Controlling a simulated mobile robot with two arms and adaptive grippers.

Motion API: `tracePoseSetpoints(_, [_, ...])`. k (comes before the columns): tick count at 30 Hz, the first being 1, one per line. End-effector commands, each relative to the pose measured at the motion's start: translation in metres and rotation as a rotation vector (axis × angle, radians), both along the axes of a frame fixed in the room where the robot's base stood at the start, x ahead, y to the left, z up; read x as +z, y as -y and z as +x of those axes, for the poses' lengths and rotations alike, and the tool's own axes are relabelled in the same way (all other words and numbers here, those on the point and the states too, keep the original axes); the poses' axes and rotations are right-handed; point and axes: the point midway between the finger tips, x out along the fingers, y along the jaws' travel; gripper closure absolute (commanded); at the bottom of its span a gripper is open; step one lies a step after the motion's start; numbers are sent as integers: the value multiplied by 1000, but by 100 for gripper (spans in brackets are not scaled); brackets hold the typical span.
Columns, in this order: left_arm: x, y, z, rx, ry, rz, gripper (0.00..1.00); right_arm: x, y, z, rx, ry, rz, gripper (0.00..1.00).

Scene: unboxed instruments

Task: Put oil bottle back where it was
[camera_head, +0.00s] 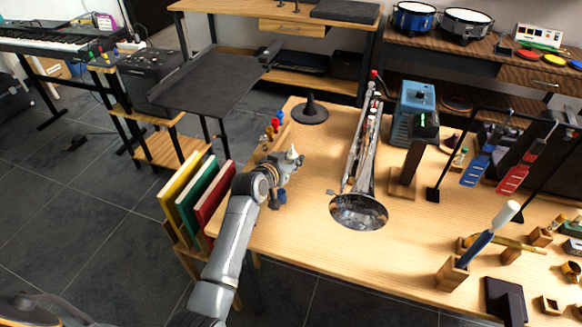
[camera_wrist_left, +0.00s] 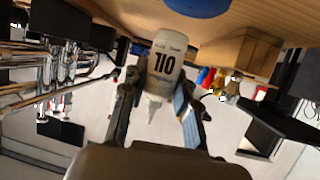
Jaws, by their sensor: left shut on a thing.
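The oil bottle (camera_wrist_left: 164,62) is pale, with a dark "110" on its label and a narrow nozzle. In the left wrist view it appears upside down, between the two fingers of my left gripper (camera_wrist_left: 158,112). In the head view the white nozzle of the bottle (camera_head: 292,153) sticks up above my left gripper (camera_head: 288,167), near the left edge of the wooden table (camera_head: 315,235). The gripper is shut on the bottle and hides most of its body there. I cannot tell whether its base touches the table. My right gripper is not in view.
Table front left is clear.

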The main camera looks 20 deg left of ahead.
Motion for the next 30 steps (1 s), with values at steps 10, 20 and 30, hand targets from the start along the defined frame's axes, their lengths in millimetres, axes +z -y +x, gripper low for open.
tracePoseSetpoints(10, [-33, -2, 2, 2, 0, 0, 100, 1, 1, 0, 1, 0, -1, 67])
tracePoseSetpoints(20, [-38, -1, 2, 2, -1, 0, 100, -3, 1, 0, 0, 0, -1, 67])
tracePoseSetpoints(30, [-37, -1, 2, 1, -1, 0, 48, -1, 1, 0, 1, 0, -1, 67])
